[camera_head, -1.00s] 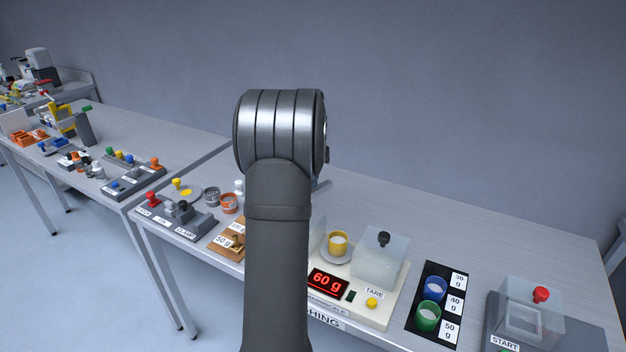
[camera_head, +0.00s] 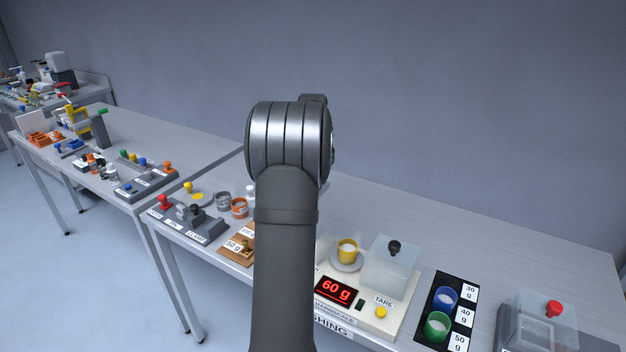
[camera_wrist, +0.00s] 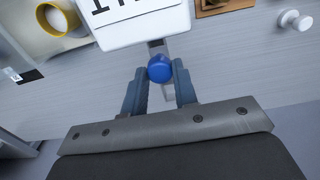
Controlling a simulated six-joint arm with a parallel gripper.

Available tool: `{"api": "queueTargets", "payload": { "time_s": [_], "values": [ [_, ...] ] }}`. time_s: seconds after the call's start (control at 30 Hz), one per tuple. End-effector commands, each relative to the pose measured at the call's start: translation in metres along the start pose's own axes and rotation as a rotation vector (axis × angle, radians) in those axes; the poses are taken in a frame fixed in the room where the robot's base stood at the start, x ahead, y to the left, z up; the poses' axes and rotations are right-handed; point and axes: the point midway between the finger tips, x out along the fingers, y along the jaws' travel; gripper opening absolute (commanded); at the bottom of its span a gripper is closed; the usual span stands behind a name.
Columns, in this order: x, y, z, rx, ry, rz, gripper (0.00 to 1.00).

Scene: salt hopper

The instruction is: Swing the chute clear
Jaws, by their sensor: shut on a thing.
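In the wrist view my gripper (camera_wrist: 159,72) has its two fingers closed on a round blue knob (camera_wrist: 159,67). The knob sits on a grey bar (camera_wrist: 168,92) that runs between the fingers to a white labelled block (camera_wrist: 140,22). I cannot tell for sure whether this bar is the chute. A yellow cup (camera_wrist: 62,20) shows at the top left of the wrist view. In the head view the same cup (camera_head: 347,250) stands on the scale (camera_head: 398,318), whose display reads 60 g. My arm hides the gripper and knob there.
Blue (camera_head: 445,298) and green (camera_head: 437,325) cups stand on a black mat right of the scale. A clear box (camera_head: 390,267) with a black knob covers part of the scale. Wooden weight holders (camera_head: 237,250) lie left of my arm. The back of the table is clear.

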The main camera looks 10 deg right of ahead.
Motion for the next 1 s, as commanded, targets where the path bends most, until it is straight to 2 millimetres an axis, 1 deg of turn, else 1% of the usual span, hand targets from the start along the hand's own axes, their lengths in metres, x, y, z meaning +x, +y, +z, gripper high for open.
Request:
{"api": "queueTargets", "payload": {
  "time_s": [0.13,0.17,0.2,0.27,0.53,0.67,0.77,0.87,1.0],
  "values": [
    [-0.001,-0.002,0.000,-0.002,0.002,-0.003,0.00],
    [-0.001,-0.002,0.000,-0.002,0.002,-0.003,0.30],
    [-0.001,-0.002,0.000,-0.002,0.002,-0.003,0.38],
    [-0.001,-0.002,0.000,-0.002,0.002,-0.003,0.48],
    [-0.001,-0.001,0.000,0.000,0.001,-0.002,0.48],
    [-0.009,-0.001,0.000,0.000,0.001,-0.002,0.48],
    [-0.025,-0.001,0.000,0.000,0.004,-0.003,0.48],
    [-0.047,-0.001,-0.001,0.000,0.006,-0.004,0.48],
    [-0.082,-0.001,-0.001,0.000,0.004,-0.004,0.48]
  ]
}}
